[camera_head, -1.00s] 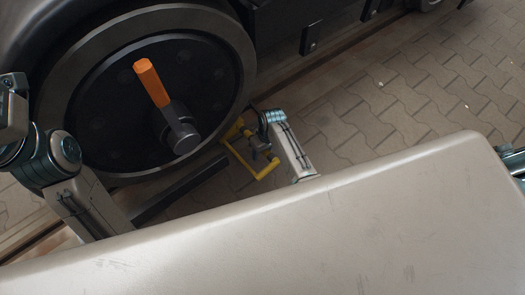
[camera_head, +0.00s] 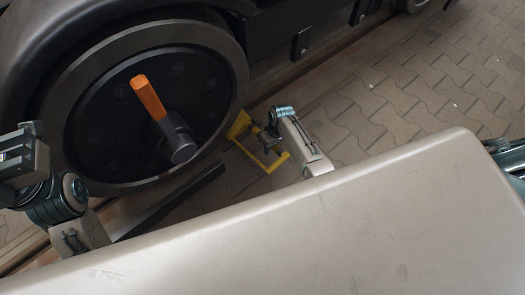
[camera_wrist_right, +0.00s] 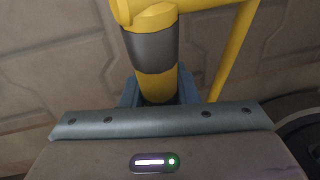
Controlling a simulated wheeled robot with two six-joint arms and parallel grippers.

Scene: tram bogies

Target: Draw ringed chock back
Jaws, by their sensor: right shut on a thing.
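The yellow chock (camera_head: 239,124) is on the ground by the lower right edge of the big dark wheel (camera_head: 95,120). Its yellow handle frame (camera_head: 272,167) reaches away from the wheel. In the right wrist view, a yellow bar (camera_wrist_right: 155,22) of it carries a grey ring (camera_wrist_right: 152,46). My right gripper (camera_head: 268,138) is shut on this yellow bar below the ring; its jaws also show in the right wrist view (camera_wrist_right: 160,93). My left gripper (camera_head: 14,160) is at the left edge, away from the chock; its fingers are not clear.
An orange lever (camera_head: 148,97) sticks up from the wheel hub. A dark bar (camera_head: 170,203) lies along the ground below the wheel. The rail (camera_head: 325,65) runs under the dark vehicle. Paved ground (camera_head: 420,95) to the right is clear.

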